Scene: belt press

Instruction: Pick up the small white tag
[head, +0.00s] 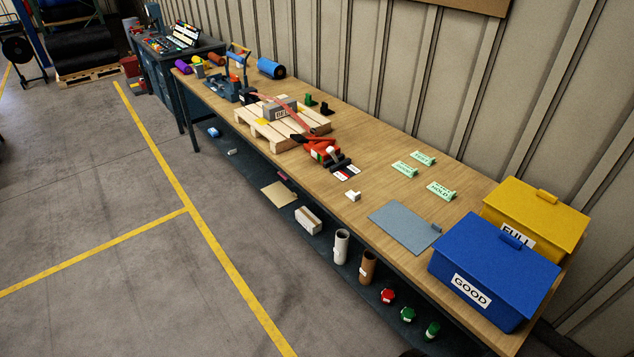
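A small white piece (353,196), which looks like the tag, lies on the wooden bench top near its front edge. It sits between the red tool (325,152) and the grey-blue mat (404,227), touching neither. Its fine shape and any print are too small to make out. Neither of my grippers shows in the head view.
Red, black and white cards (347,172) lie just behind the white piece. Green tent-shaped signs (440,190) stand behind the mat. A blue GOOD bin (490,276) and a yellow bin (540,216) stand at the right end. A wooden pallet (262,133) lies left.

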